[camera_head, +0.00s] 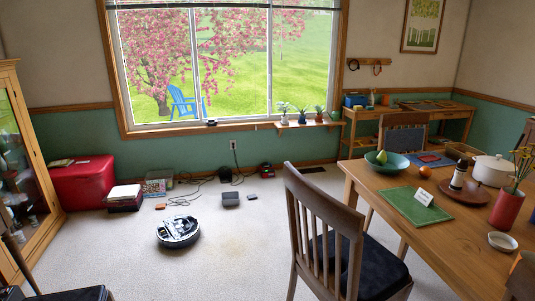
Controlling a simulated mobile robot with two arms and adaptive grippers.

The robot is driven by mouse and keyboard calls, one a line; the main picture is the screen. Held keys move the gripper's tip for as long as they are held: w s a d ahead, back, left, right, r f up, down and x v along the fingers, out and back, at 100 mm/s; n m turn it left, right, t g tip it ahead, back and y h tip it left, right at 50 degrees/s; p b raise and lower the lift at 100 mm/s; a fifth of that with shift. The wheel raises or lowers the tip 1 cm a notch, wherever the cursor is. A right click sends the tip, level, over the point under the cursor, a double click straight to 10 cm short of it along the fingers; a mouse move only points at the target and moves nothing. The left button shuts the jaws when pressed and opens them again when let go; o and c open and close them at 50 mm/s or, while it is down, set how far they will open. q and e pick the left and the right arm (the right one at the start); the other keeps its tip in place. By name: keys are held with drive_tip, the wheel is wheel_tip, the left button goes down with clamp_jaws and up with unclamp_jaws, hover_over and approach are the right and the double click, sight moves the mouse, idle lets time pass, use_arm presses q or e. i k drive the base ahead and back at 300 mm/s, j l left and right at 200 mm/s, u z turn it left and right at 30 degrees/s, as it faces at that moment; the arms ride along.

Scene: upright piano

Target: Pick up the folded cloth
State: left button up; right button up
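I cannot make out a clearly folded cloth. A flat green mat or cloth (416,208) lies on the wooden table at the right, with a small white card (423,196) on it. A blue flat mat or cloth (431,159) lies farther back on the same table, partly hidden by the green bowl. A white flat stack (125,191) lies on a dark red box on the floor at the left; I cannot tell if it is cloth or paper. Neither of my grippers is in view.
The wooden table (462,238) also holds a green bowl (388,165), an orange, a white pot (491,170) and a red vase (507,208). A chair (330,236) stands before it. A round robot vacuum (178,231) sits on open carpet. Cables lie near the wall.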

sight(252, 196)
drive_tip(key=i+u, duration=0.45)
drive_tip(key=i, duration=0.35)
drive_tip(key=i+l+u, duration=0.15)
drive_tip(key=i+u, duration=0.3)
drive_tip(key=i, duration=0.35)
drive_tip(key=i+l+z, duration=0.1)
drive_tip(key=i+z, duration=0.15)
drive_tip(key=i, duration=0.25)
drive_tip(key=i+z, duration=0.2)
drive_tip(key=i, duration=0.35)
drive_tip(key=i+j+z, duration=0.25)
drive_tip(key=i, duration=0.25)
drive_tip(key=i+j+z, duration=0.2)
drive_tip(key=i, duration=0.3)
drive_tip(key=i+l+z, duration=0.1)
drive_tip(key=i, duration=0.5)
drive_tip(key=i+l+z, duration=0.15)
drive_tip(key=i, duration=0.45)
